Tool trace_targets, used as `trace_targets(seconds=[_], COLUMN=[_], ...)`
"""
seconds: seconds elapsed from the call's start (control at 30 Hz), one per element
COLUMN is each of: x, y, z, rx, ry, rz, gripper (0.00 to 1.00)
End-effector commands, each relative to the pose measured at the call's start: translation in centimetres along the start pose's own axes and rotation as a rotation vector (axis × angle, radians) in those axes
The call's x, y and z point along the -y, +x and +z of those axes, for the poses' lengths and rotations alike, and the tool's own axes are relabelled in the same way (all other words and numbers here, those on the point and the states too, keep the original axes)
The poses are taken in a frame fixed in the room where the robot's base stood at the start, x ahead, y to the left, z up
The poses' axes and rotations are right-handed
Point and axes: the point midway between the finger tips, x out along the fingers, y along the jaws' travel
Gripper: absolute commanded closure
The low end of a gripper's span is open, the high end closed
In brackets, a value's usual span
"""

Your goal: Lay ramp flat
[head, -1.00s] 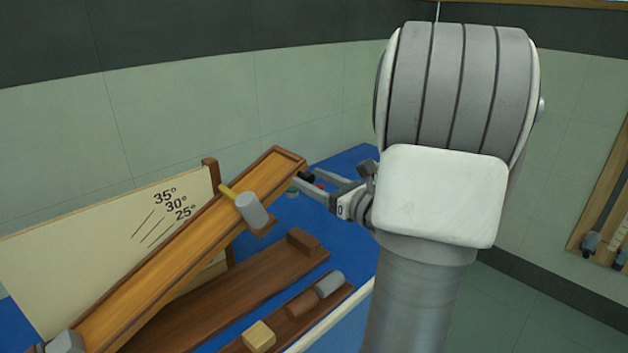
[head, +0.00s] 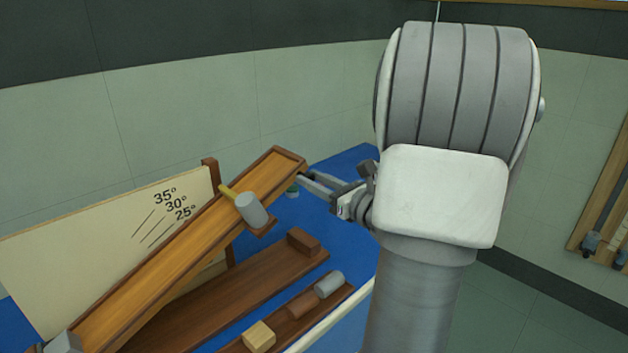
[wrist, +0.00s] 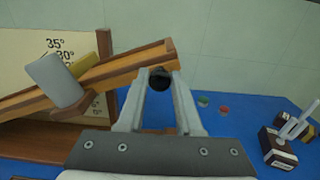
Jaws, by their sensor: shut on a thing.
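The wooden ramp (head: 175,254) is tilted, its lower end at the front left and its raised end at the right, beside the angle board (head: 60,240) marked 35°, 30° and 25°. A black knob (wrist: 160,83) shows at the ramp's raised end in the wrist view. My gripper (head: 303,178) is at that end, and its fingers (wrist: 160,76) are shut on the knob, one on each side. In the head view the fingers hide the knob. The raised end also shows in the wrist view (wrist: 128,62).
A grey cylinder (head: 252,210) with a yellow part sits at the ramp's upper side. A dark wooden base (head: 220,295) lies below. A tray in front holds a pale block (head: 259,336), a brown block and a grey cylinder (head: 329,284). Apparatus (wrist: 285,140) stands at right on the blue bench.

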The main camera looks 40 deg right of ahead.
Motion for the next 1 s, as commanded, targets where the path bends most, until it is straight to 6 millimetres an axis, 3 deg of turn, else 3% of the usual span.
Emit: trace_targets(seconds=[0.77, 0.87, 1.0], x=[0.0, 0.3, 1.3], y=[0.0, 0.0, 0.0], z=[-0.1, -1.0, -4.3], rx=[0.0, -0.001, -0.003], ry=[0.0, 0.013, 0.064], rz=[0.0, 0.0, 0.0], gripper=[1.0, 1.0, 1.0])
